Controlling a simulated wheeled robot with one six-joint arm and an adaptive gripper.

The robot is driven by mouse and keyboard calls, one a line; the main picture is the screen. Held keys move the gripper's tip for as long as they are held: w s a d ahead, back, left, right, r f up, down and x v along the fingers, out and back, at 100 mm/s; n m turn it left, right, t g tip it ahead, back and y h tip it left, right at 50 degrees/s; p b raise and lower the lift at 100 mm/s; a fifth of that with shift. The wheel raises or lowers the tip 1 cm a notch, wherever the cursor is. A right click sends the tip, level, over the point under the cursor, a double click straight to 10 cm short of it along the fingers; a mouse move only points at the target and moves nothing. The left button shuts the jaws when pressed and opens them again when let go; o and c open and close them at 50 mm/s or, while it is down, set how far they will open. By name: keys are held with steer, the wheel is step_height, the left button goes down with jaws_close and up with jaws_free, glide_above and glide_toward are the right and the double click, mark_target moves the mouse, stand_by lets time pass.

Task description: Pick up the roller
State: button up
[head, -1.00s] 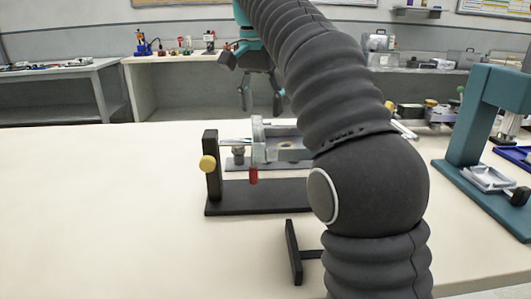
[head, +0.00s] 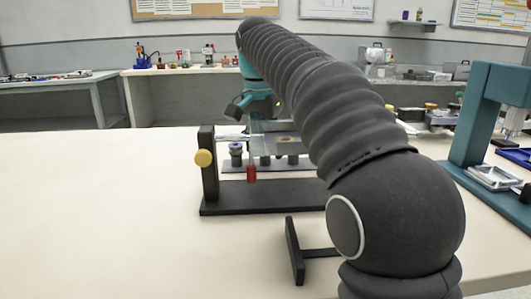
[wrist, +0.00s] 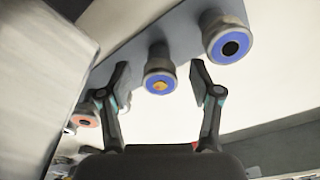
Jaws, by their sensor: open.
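Several grey rollers with coloured ring ends stand in a row on a grey rack in the wrist view. The middle one (wrist: 159,70), with a blue ring and an orange centre, lies between my open fingertips (wrist: 158,72). Another roller (wrist: 226,40), blue with a dark centre, is to its upper right. An orange-ringed one (wrist: 84,117) is at the lower left, partly behind a finger. In the head view the rollers (head: 236,155) stand on a dark strip behind a black stand. My gripper (head: 257,122) is lowered there, its fingertips mostly hidden. I cannot tell whether they touch the roller.
The black stand (head: 270,196) with a yellow knob (head: 203,158) and a red handle (head: 251,173) is in front of my gripper. A large grey surface (wrist: 40,75) fills the left of the wrist view. A teal press (head: 473,135) is at the right. The table's left is clear.

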jaws_close()
steer(key=shift+r, duration=0.1)
